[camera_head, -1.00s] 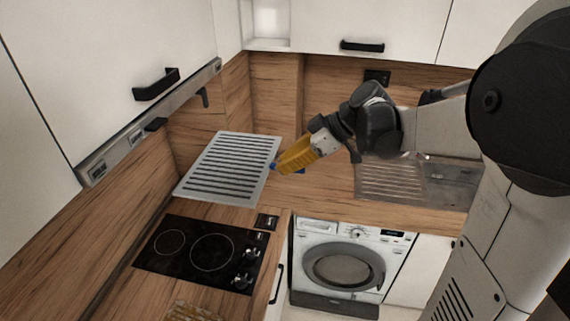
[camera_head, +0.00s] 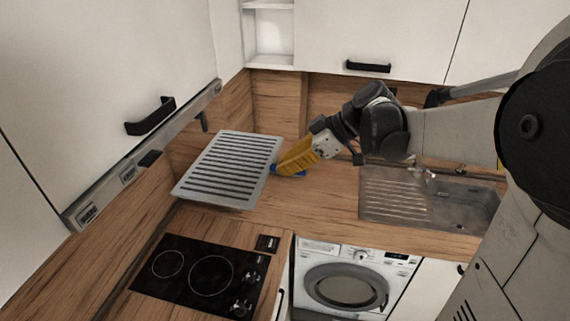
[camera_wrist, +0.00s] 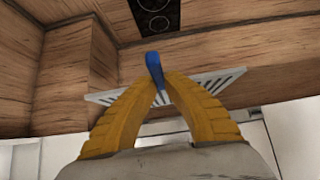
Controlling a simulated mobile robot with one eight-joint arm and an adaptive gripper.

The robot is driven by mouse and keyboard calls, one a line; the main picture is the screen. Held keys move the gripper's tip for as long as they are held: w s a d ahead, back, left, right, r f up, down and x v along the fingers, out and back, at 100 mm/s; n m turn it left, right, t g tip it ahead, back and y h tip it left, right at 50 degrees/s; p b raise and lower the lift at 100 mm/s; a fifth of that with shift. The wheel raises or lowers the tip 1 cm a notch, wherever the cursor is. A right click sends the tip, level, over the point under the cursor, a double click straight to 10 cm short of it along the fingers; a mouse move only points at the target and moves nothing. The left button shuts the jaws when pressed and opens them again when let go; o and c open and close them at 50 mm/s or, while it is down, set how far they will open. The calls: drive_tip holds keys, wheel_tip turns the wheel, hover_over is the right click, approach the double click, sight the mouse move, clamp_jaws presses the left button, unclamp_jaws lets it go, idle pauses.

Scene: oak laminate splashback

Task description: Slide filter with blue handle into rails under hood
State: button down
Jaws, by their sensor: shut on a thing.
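The filter (camera_head: 229,168) is a flat light-grey slotted panel, held tilted in the air above the counter between the hob and the back wall. Its blue handle (camera_wrist: 154,66) sits between the yellow fingers of my gripper (camera_wrist: 157,84), which is shut on it. In the head view, my gripper (camera_head: 282,171) reaches the filter from its right side. The hood (camera_head: 150,151) shows as a grey strip under the white upper cabinet at left, to the left of the filter and apart from it. The rails under the hood are hidden from both views.
A black hob (camera_head: 200,273) lies in the counter below the filter. A metal sink (camera_head: 425,197) is at right, and a washing machine (camera_head: 346,281) is under the counter. The upper cabinet (camera_head: 95,65) and its black handle (camera_head: 151,117) overhang at left. Wooden splashback walls stand behind.

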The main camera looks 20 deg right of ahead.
drive_tip(key=shift+w+a+r+p, duration=0.55)
drive_tip(key=shift+w+a+r, duration=0.3)
drive_tip(key=shift+a+r, duration=0.25)
drive_tip(key=shift+w+a+r+p, duration=0.55)
drive_tip(key=shift+w+a+r, duration=0.3)
drive_tip(key=shift+a, duration=0.35)
drive_tip(key=shift+w+a+b, duration=0.2)
drive_tip(key=shift+w+a, duration=0.3)
drive_tip(key=shift+a, duration=0.2)
drive_tip(key=shift+w+a+b, duration=0.15)
drive_tip(key=shift+w+a, duration=0.35)
drive_tip(key=shift+a, duration=0.35)
drive_tip(key=shift+w+a+b, duration=0.35)
drive_tip(key=shift+w+a, duration=0.55)
drive_tip(key=shift+a, duration=0.2)
drive_tip(key=shift+w+a, duration=0.75)
drive_tip(key=shift+a, duration=0.25)
drive_tip(key=shift+w+a, duration=0.7)
drive_tip(key=shift+a, duration=0.3)
drive_tip(key=shift+a+b, duration=0.1)
drive_tip(key=shift+b, duration=0.2)
drive_tip(key=shift+w+a+b, duration=0.2)
drive_tip(key=shift+w+a, duration=0.7)
drive_tip(key=shift+a, duration=0.3)
drive_tip(key=shift+w+a+b, duration=0.15)
drive_tip(key=shift+w+a, duration=0.7)
drive_tip(key=shift+a, duration=0.3)
